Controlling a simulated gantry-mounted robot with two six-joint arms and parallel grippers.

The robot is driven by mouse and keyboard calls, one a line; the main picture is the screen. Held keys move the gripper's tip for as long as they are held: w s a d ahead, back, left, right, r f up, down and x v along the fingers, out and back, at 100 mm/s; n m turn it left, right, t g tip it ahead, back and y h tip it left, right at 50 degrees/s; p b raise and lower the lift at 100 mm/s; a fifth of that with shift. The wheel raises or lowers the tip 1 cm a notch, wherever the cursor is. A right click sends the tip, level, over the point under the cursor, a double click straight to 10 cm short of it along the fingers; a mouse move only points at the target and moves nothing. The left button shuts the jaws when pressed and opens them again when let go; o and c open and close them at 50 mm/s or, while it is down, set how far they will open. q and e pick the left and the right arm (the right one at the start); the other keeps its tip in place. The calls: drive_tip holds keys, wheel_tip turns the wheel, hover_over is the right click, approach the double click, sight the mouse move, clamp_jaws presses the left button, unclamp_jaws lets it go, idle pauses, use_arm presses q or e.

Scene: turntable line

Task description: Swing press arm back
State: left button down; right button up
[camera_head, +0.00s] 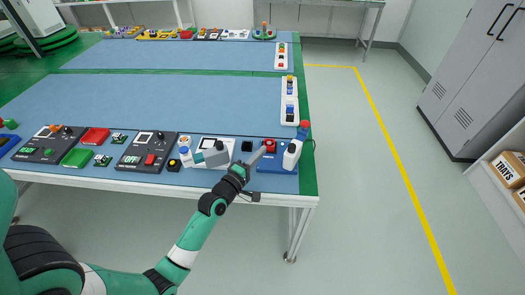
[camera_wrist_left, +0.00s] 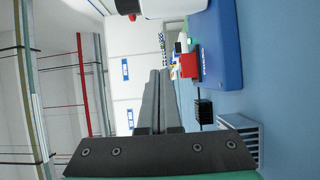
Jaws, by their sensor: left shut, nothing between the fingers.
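The press stands at the front right corner of the table. It has a blue base (camera_head: 278,168), a red block (camera_head: 269,146) and a white arm (camera_head: 292,154) tilted up to the right, with a red knob (camera_head: 304,124) on top. My left gripper (camera_head: 263,150) is shut and empty, its tips close to the red block, left of the white arm; contact cannot be told. In the left wrist view the shut fingers (camera_wrist_left: 160,75) point toward the background, beside the blue base (camera_wrist_left: 222,45) and red block (camera_wrist_left: 190,64). A white part (camera_wrist_left: 172,8) shows at the top edge.
Left of the press are a small black block (camera_head: 246,146), a white device with a grey lever (camera_head: 216,157) and a black panel (camera_head: 147,152). White strips (camera_head: 289,101) line the table's right edge.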

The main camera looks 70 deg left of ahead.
sight(298, 145)
use_arm(q)
drive_tip(key=shift+w+d+f+m+h, duration=0.2)
drive_tip(key=shift+d+f+m+h, duration=0.15)
drive_tip(key=shift+m, duration=0.25)
drive_tip(key=shift+w+d+f+m+h, duration=0.15)
drive_tip(key=shift+w+d+m+h, duration=0.1)
drive_tip(key=shift+d+m+h, duration=0.2)
drive_tip(key=shift+d+t+h, duration=0.15)
drive_tip(key=shift+t+h, duration=0.25)
drive_tip(key=shift+s+a, duration=0.2)
drive_tip(key=shift+s, duration=0.15)
drive_tip(key=shift+s+a+r+n, duration=0.2)
drive_tip(key=shift+s+a+n, duration=0.25)
drive_tip(key=shift+s+a, duration=0.35)
drive_tip(key=b+x, duration=0.2)
drive_tip(key=x, duration=0.7)
drive_tip(key=shift+w+a+b, duration=0.1)
drive_tip(key=shift+w+b, duration=0.15)
drive_tip(key=shift+b, duration=0.15)
drive_tip(key=w+d, duration=0.1)
drive_tip(key=w+d+p, duration=0.1)
drive_tip(key=shift+w+r, duration=0.3)
drive_tip(key=shift+w, duration=0.1)
drive_tip(key=shift+w+d, duration=0.25)
drive_tip(key=shift+d, duration=0.2)
drive_tip(key=shift+a, duration=0.1)
